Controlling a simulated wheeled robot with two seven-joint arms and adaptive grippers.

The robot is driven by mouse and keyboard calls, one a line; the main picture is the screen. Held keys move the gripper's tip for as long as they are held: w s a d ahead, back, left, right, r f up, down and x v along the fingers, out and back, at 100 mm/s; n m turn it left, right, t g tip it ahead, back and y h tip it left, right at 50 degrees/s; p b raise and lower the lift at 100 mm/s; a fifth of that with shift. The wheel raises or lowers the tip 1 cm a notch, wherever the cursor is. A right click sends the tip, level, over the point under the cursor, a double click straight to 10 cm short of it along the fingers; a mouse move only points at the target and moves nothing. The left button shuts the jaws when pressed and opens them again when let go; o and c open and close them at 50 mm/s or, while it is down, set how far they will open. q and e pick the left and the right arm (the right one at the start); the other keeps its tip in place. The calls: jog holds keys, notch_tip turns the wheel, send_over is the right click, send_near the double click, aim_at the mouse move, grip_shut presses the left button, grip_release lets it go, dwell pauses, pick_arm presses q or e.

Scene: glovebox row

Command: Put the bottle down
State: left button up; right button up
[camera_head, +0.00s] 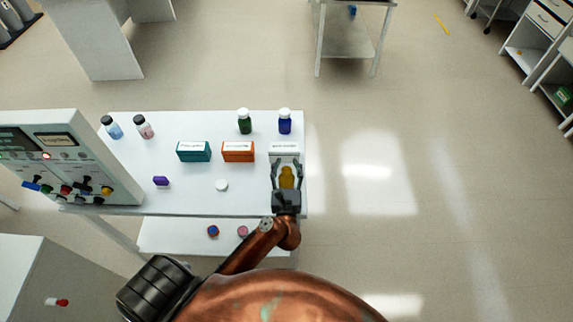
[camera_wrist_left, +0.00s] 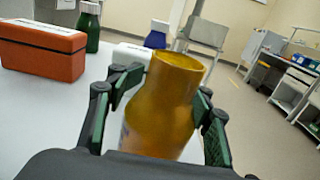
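The amber, capless bottle (camera_head: 287,177) is between the fingers of my left gripper (camera_head: 286,168), near the right end of the white table (camera_head: 190,205). In the left wrist view the bottle (camera_wrist_left: 160,105) stands roughly upright, its open mouth up. The left gripper's fingers (camera_wrist_left: 165,100) lie close against both sides of it and look shut on it. The bottle's base is hidden, so I cannot tell whether it touches the table. My right gripper is in neither view.
A white box (camera_head: 285,149) is just beyond the bottle. An orange box (camera_head: 238,152) and teal box (camera_head: 194,152) stand to its left. Green (camera_head: 244,122) and blue (camera_head: 285,122) bottles are behind.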

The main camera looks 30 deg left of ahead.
aim_at(287, 185)
pick_arm(q)
jog(key=shift+o, duration=0.9)
jog(key=shift+r, duration=0.2)
jog(key=v, duration=1.2)
jog(key=shift+f, duration=0.1)
